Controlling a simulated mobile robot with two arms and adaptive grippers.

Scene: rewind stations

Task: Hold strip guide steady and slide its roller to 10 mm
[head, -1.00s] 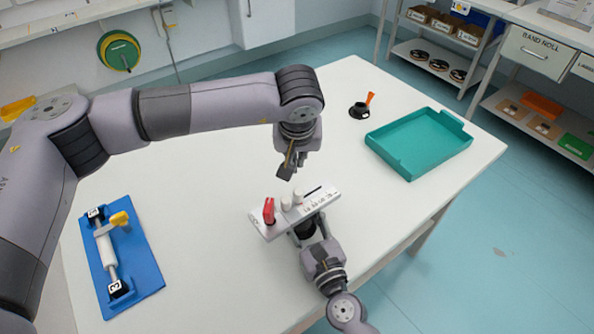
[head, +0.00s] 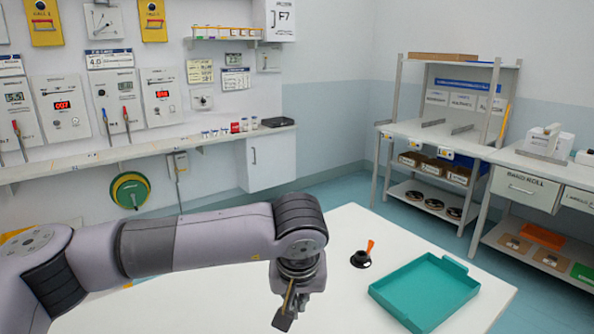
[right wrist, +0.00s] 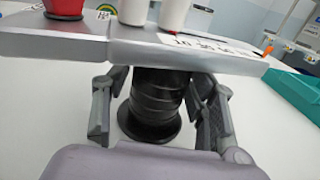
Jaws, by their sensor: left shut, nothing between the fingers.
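The strip guide (right wrist: 140,45) shows only in the right wrist view, as a grey-white plate with a number scale, a red part (right wrist: 64,8) and two white cylinders cut off by the top edge. A black ribbed post (right wrist: 156,103) with a round foot is below the plate. The fingers of my right gripper (right wrist: 160,108) stand on both sides of this post; whether they press on it is unclear. My left gripper (head: 284,312) is shut and empty, pointing down over the table in the head view. The roller's setting cannot be read.
A teal tray (head: 428,292) and a small black holder with an orange piece (head: 361,260) are on the white table (head: 345,220). The tray also shows in the right wrist view (right wrist: 300,90). Wall panels and shelves (head: 436,200) stand behind.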

